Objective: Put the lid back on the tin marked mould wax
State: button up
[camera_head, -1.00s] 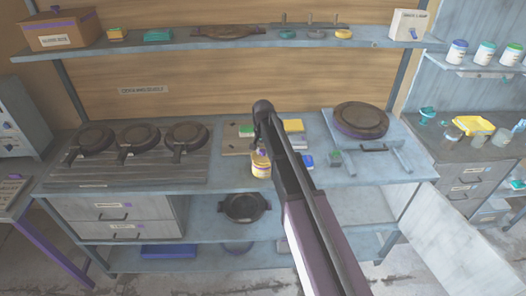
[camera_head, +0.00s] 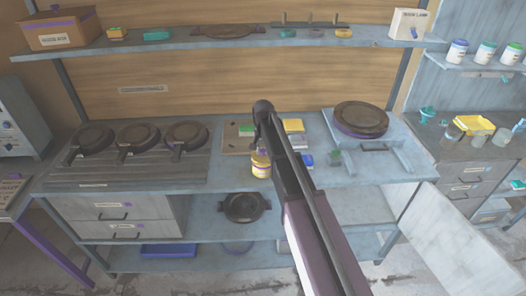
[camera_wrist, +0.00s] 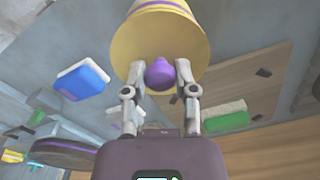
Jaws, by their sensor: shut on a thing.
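A yellow tin (camera_head: 261,166) with a pale label stands near the front edge of the bench in the head view, just left of my arm. In the wrist view the yellow tin (camera_wrist: 160,28), with a purple band, fills the top middle. A purple knob (camera_wrist: 160,74) sits on its yellow near face, which looks like the lid. My gripper (camera_wrist: 159,70) has its two fingers closed around the sides of this knob. The lid looks in line with the tin; whether it is fully seated I cannot tell. The tin's writing is too small to read.
A board (camera_head: 238,146) with several small coloured blocks lies behind the tin. Three dark pans (camera_head: 138,136) stand on the left. A round dark plate (camera_head: 360,118) sits on the right. A blue block (camera_wrist: 82,82) and a green block (camera_wrist: 226,120) flank my gripper. Bench left of the tin is clear.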

dwell(0.4)
jog(key=o, duration=1)
jog(key=o, duration=0.3)
jog(key=shift+o, duration=0.2)
jog(key=shift+r, duration=0.1)
jog(key=shift+r+p, duration=3.4)
jog(key=shift+p, duration=0.1)
grip_shut()
